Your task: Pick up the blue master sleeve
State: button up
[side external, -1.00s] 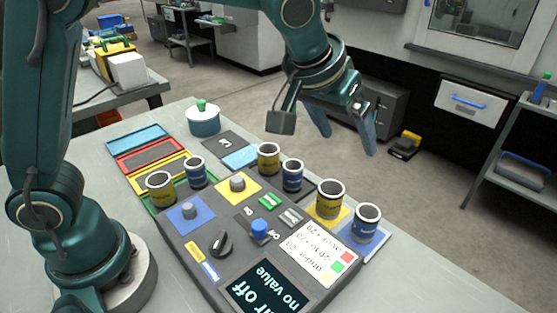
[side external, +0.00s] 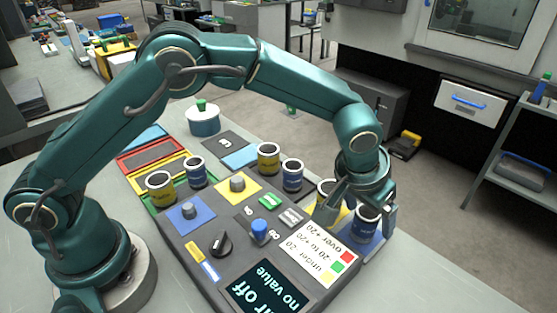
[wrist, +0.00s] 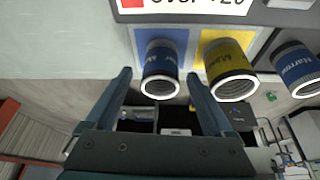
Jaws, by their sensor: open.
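The blue master sleeve (side external: 367,224) is a short upright cylinder with a white rim, on a blue pad (side external: 374,246) at the right end of the grey panel. In the wrist view the sleeve (wrist: 160,70) appears between the two fingertips, its label partly readable. My gripper (side external: 360,212) is open and empty, pointing down at the sleeve, with one finger to each side. In the side view the fingers partly cover the sleeve and the yellow sleeve beside it. I cannot tell whether either finger touches the sleeve.
A yellow sleeve (wrist: 231,72) stands close beside the blue one on a yellow pad.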

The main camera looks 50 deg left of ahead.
grip_shut()
